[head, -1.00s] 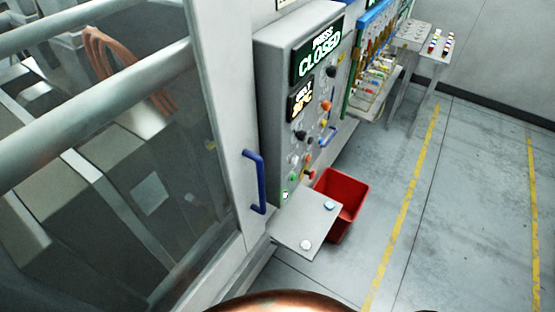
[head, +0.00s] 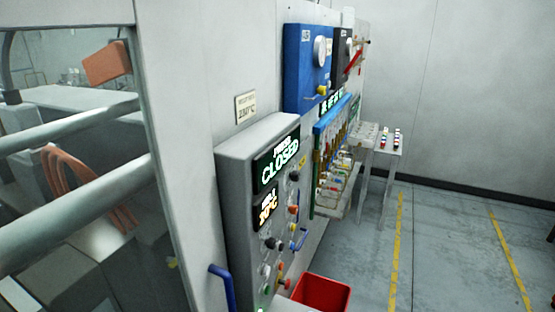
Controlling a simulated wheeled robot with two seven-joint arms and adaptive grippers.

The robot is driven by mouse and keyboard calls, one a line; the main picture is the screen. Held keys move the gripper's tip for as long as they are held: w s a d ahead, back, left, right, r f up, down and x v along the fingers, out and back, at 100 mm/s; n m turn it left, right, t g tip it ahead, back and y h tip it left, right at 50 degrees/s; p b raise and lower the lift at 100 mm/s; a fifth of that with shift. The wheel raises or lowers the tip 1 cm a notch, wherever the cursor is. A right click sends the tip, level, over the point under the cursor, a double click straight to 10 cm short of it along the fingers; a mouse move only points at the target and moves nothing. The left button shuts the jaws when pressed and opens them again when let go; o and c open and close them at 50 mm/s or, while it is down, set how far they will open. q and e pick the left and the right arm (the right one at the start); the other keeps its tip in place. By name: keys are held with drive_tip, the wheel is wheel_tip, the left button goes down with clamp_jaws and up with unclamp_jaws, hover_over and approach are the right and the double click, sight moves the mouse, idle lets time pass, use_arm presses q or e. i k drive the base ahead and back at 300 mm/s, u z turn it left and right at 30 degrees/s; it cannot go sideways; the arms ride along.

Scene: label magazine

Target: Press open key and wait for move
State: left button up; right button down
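A grey control panel (head: 238,215) stands on the wall in the head view, turned at a slant. Its upper display (head: 279,165) reads CLOSED in green-white letters. A lower display (head: 266,207) shows a temperature in yellow-white, which looks like 20°C. Several knobs and buttons in black, red, orange and green sit on its face, such as an orange-red one (head: 293,210) and a black one (head: 270,243). Their labels are too small to read, so I cannot tell which is the open key. Neither of my grippers is in view.
A blue handle (head: 222,288) is on the door left of the panel. A red bin (head: 322,292) stands below it. Beyond are a blue box with a gauge (head: 305,70), a rack of coloured parts and a small table (head: 385,150). Floor to the right is clear.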

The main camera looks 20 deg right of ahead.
sight(266, 271)
drive_tip(key=u, duration=1.45)
drive_tip(key=k, duration=1.25)
drive_tip(key=z, duration=1.6)
drive_tip(key=i, duration=0.5)
